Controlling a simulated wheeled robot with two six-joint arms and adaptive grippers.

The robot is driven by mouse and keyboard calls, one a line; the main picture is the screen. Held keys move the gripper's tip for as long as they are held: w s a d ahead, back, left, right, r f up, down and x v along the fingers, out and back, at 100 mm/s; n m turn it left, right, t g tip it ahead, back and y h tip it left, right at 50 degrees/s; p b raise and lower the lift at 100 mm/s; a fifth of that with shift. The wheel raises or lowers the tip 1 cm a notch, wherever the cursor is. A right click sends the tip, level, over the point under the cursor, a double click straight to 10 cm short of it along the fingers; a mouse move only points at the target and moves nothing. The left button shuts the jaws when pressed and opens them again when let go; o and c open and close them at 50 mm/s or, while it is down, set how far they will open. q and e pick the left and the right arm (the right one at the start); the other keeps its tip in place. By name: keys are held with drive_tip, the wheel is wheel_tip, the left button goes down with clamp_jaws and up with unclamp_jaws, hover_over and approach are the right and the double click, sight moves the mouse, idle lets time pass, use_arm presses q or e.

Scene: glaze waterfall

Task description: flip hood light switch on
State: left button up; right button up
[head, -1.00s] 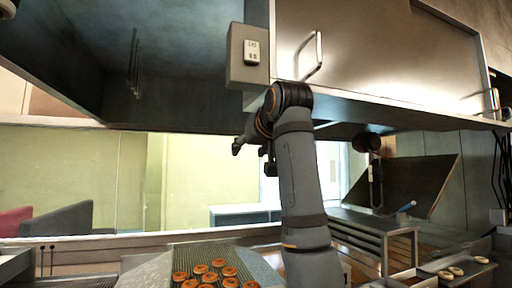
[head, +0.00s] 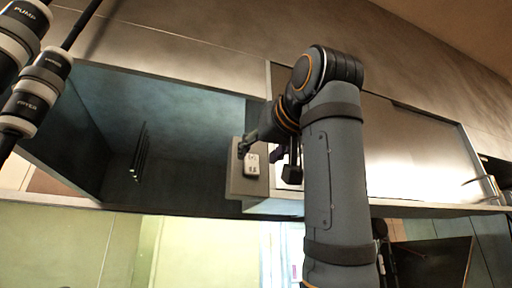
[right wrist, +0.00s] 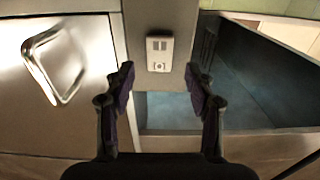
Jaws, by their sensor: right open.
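The light switch (head: 251,166) is a small pale plate on the front of a grey box (head: 237,186) at the edge of the dark hood (head: 180,125). In the right wrist view the switch (right wrist: 159,54) sits upright, centred just beyond the fingertips. It has a rocker area above and a round mark below. My right gripper (head: 260,152) is open and empty, close in front of the switch and partly overlapping the box in the head view. Its two fingers (right wrist: 160,72) are spread to either side of the switch. Contact cannot be told. My left gripper is not in view.
A steel cabinet door with a bent metal handle (right wrist: 55,65) lies beside the box. Dark slatted bars (head: 139,152) show inside the hood. A lit window opening is below.

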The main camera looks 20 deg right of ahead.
sight(252, 162)
drive_tip(key=w, duration=0.2)
drive_tip(key=shift+w+p, duration=0.4)
drive_tip(key=shift+w+f, duration=0.1)
drive_tip(key=shift+w, duration=0.25)
drive_tip(key=shift+s, duration=0.1)
drive_tip(key=shift+s, duration=0.1)
